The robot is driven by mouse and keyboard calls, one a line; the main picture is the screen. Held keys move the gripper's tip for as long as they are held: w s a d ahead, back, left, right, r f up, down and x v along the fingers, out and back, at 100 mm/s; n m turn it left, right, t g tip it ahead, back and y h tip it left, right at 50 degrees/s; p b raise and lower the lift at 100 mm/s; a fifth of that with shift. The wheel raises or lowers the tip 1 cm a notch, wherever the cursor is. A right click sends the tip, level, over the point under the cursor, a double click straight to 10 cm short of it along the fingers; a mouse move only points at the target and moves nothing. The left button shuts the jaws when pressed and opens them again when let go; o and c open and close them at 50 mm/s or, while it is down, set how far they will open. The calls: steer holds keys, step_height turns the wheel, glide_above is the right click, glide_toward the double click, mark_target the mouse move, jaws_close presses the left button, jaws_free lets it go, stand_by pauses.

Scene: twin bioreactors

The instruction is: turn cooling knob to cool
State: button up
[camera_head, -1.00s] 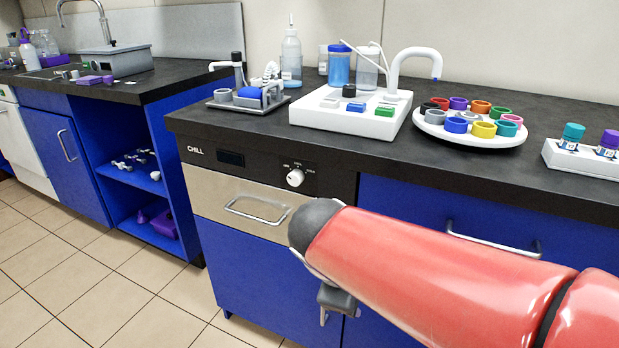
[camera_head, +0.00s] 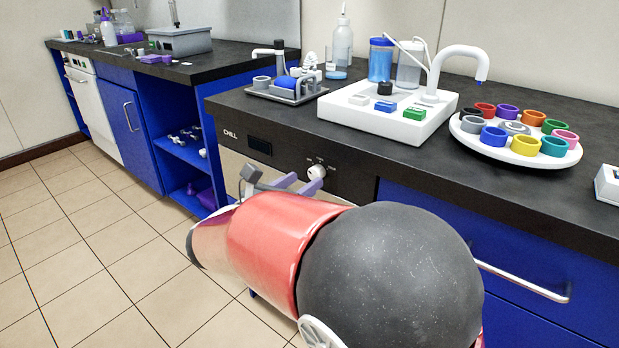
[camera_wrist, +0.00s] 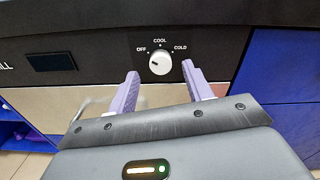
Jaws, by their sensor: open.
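The cooling knob (camera_wrist: 160,63) is a white round dial on the dark CHILL panel, with OFF, COOL and COLD marked around it. A small dark mark on its face sits to the left, toward the OFF side. In the head view the knob (camera_head: 317,172) shows just above my gripper (camera_head: 299,184). In the wrist view my gripper (camera_wrist: 159,71) is open, its two purple fingers on either side of the knob's lower part in the picture. Nothing is between the fingers; contact with the knob cannot be told.
A dark display (camera_wrist: 51,61) is left of the knob. The countertop (camera_head: 262,113) overhangs the panel. On it stand a white device (camera_head: 350,112) and a round tray of coloured rings (camera_head: 470,140). A drawer handle (camera_head: 520,281) is at right. Tiled floor is free at left.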

mark_target(316, 173)
steer(key=shift+x, duration=1.45)
steer(key=c, duration=1)
steer(key=shift+o, duration=0.2)
